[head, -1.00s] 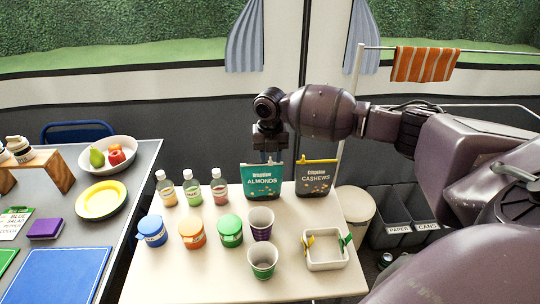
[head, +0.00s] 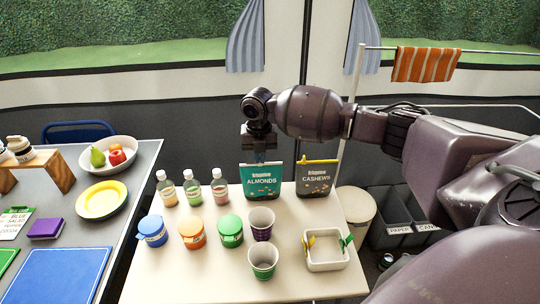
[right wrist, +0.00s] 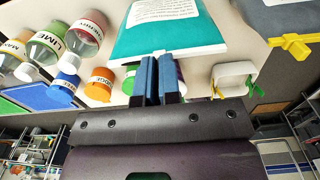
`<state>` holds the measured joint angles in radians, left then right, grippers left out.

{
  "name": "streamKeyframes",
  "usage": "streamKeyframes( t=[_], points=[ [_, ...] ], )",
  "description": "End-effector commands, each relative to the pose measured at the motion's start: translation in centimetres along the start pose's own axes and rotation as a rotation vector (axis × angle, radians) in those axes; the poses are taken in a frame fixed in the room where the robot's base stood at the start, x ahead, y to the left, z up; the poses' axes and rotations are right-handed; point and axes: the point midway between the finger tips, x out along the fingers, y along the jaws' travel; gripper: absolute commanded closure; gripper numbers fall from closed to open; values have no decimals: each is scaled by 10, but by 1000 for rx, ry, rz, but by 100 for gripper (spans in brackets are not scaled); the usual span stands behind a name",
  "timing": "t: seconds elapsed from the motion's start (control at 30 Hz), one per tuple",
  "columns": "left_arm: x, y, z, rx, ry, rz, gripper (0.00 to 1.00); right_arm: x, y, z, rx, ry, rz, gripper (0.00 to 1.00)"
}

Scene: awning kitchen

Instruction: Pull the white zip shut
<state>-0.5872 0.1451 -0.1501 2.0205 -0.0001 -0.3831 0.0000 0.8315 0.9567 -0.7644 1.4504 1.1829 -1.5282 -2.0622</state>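My left gripper is not in view.
A dark cashews bag (head: 315,180) with a yellow zip stands close on the right. Several bottles (head: 193,188) stand to the left. Lidded jars, two cups (head: 263,258) and a white tray (head: 308,262) stand in front.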

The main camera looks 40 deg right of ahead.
Motion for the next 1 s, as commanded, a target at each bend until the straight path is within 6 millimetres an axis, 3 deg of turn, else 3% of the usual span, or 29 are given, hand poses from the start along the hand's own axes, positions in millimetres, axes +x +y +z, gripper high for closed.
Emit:
streamKeyframes(
  t=[0.1,0.2,0.57,0.6,0.77,1.0],
  points=[
    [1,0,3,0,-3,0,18,1,24,0,-3,2,1,100],
    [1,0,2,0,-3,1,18,1,36,0,-2,1,0,100],
    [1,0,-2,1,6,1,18,0,39,0,-1,0,-1,100],
    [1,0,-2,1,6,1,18,0,39,0,-1,0,-1,91],
    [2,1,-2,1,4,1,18,0,39,0,-1,0,-1,67],
    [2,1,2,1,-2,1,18,0,39,0,-1,0,-1,67]
  ],
)
